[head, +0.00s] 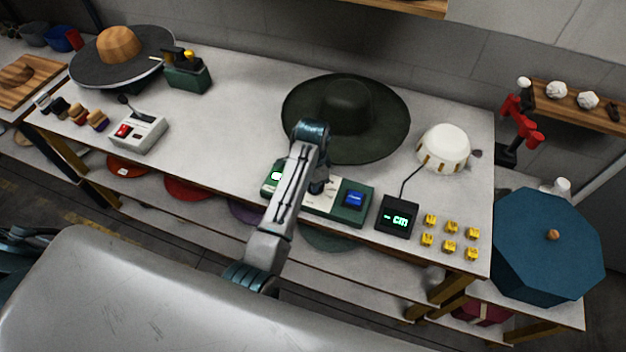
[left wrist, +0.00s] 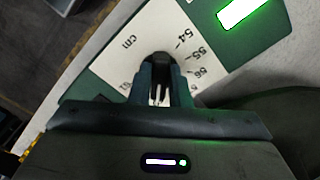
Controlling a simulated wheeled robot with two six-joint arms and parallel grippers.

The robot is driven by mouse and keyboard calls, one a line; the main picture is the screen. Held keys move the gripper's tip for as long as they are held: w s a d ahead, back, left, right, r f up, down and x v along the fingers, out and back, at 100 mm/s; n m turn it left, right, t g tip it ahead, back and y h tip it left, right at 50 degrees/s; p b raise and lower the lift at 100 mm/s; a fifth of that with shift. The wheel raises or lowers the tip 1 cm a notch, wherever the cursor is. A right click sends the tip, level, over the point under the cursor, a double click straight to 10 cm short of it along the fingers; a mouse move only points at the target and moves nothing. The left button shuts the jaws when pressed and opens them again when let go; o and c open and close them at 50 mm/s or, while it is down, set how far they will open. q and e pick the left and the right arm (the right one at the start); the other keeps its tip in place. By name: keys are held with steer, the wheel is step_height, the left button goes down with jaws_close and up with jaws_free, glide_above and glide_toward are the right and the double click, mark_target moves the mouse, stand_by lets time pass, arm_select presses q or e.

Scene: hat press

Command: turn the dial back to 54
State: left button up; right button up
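The dial (left wrist: 158,58) is a dark knob on a white scale plate (left wrist: 125,40) marked cm, with 54, 55 and 56 legible in the left wrist view. The plate is set in a green control box (head: 350,217), seen in the head view. My left gripper (left wrist: 161,78) has one finger on each side of the knob and appears closed on it. Which mark the dial points to is hidden by the fingers. In the head view my left arm covers part of the box. My right gripper is not in view.
A black display (head: 397,216) reads "- cm". The box has a blue button (head: 354,199) and a lit white panel (head: 277,176). A dark wide-brimmed hat (head: 380,115) lies behind, a white dome (head: 444,147) and several yellow blocks (head: 450,246) to the right.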

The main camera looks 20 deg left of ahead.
arm_select(q)
jaws_close()
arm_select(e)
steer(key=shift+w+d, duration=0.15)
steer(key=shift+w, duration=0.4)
